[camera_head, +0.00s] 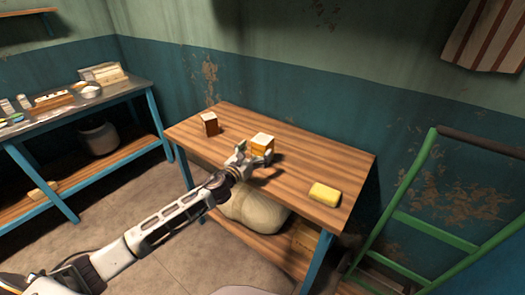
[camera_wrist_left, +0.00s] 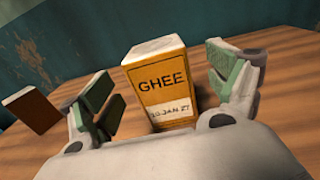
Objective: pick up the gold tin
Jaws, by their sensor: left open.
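The gold tin (camera_head: 262,146) is a boxy orange-gold block with a white top, standing upright on the wooden table (camera_head: 310,160). In the left wrist view the gold tin (camera_wrist_left: 158,85) carries the word GHEE and a white date label. My left gripper (camera_head: 244,155) is at the tin's near left side in the head view. In the left wrist view the open fingers of my left gripper (camera_wrist_left: 165,95) stand on either side of the tin, with gaps showing. The tin's base is partly hidden by the gripper body. My right gripper is not in view.
A dark brown box (camera_head: 210,124) stands at the table's left and a yellow block (camera_head: 324,193) lies at its right. A pale sack (camera_head: 255,213) sits on the lower shelf. A green metal frame (camera_head: 395,215) stands at right.

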